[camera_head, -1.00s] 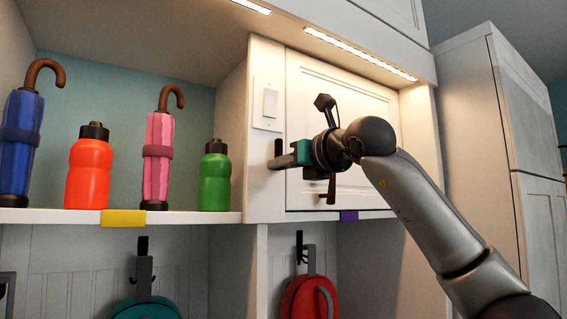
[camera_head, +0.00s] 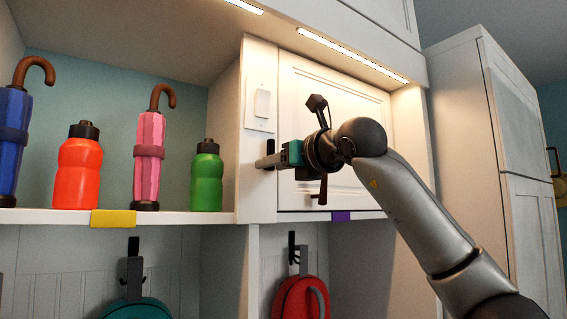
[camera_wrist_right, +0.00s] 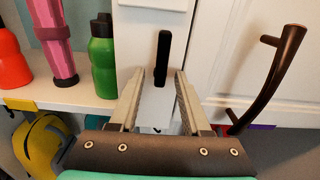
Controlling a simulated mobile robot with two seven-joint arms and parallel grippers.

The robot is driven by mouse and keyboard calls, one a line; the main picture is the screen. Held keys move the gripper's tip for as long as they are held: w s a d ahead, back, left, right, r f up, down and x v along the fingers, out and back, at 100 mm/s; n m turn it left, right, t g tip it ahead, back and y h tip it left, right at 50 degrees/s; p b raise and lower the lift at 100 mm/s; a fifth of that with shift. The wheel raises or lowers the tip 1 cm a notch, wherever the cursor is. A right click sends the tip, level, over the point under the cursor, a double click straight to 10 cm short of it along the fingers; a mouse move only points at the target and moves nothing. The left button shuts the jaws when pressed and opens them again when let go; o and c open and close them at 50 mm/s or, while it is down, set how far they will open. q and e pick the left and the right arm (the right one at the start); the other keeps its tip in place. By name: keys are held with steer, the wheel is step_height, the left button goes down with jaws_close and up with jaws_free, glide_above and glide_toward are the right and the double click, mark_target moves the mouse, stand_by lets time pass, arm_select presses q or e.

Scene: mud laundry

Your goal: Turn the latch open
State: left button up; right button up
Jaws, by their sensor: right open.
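The latch (camera_wrist_right: 163,55) shows in the right wrist view as a black upright bar on the white divider face, left of the cabinet door. In the head view a dark piece of the latch (camera_head: 270,147) shows just at my right gripper's tips. My right gripper (camera_head: 266,161) is open and points at the divider, and its fingers also show in the right wrist view (camera_wrist_right: 160,84). The bar appears between the two fingertips there, and I cannot tell whether they touch it. The latch's base is partly hidden by the gripper. My left gripper is not in view.
The white cabinet door (camera_head: 345,135) has a bronze handle (camera_wrist_right: 272,82) close to the right finger. A switch plate (camera_head: 262,104) sits above the gripper. A green bottle (camera_head: 206,178), pink umbrella (camera_head: 148,160) and orange bottle (camera_head: 78,170) stand on the left shelf.

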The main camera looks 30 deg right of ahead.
steer(key=s+d+b, duration=0.2)
steer(key=s+b, duration=0.2)
steer(key=s, duration=1.1)
steer(key=shift+b, duration=0.3)
steer(key=shift+d, duration=0.1)
